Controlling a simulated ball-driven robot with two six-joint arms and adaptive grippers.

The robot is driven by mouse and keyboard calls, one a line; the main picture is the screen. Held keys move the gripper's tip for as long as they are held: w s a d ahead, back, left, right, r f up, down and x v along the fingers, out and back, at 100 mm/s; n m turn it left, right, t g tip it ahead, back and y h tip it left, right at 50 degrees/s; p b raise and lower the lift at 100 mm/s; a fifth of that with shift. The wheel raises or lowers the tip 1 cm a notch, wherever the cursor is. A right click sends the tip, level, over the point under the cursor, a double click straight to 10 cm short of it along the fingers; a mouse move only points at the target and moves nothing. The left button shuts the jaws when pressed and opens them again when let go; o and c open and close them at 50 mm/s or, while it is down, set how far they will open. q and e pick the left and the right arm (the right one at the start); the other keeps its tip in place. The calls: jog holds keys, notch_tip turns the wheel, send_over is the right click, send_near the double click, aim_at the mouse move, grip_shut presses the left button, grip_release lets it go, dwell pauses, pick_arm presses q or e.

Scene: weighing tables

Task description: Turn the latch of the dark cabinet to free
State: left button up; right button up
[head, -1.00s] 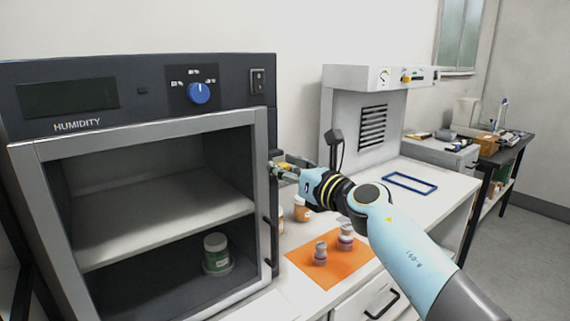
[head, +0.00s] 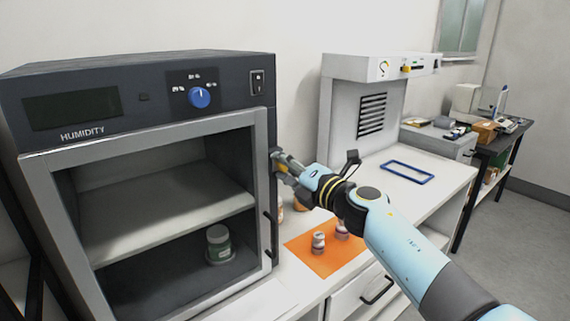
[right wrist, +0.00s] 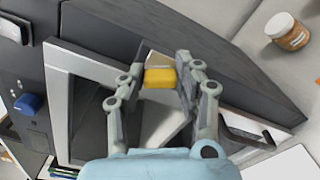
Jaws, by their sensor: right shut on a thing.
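The dark cabinet (head: 140,72) stands at the left in the head view, with a grey-framed front door and a HUMIDITY panel. It also shows in the right wrist view (right wrist: 235,65). My right gripper (head: 277,163) is at the cabinet's right front edge, above the door handle (head: 268,235). In the right wrist view my right gripper (right wrist: 160,74) is shut on the yellow latch (right wrist: 160,79), one finger on each side. In the head view the gripper mostly hides the latch. I cannot tell its exact turn angle. My left gripper is not in view.
A jar (head: 218,245) stands inside the cabinet. An orange mat (head: 308,262) with small containers lies on the white counter, and a blue frame (head: 409,172) lies farther right. An orange-brown jar (right wrist: 286,32) stands beside the cabinet in the wrist view.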

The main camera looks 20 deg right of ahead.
jog(key=m, duration=0.5)
jog(key=shift+m, duration=0.4)
dwell(0.3)
jog(key=o, duration=1.1)
jog(key=shift+f, duration=0.1)
jog(key=shift+o, duration=0.2)
jog(key=v, duration=1.2)
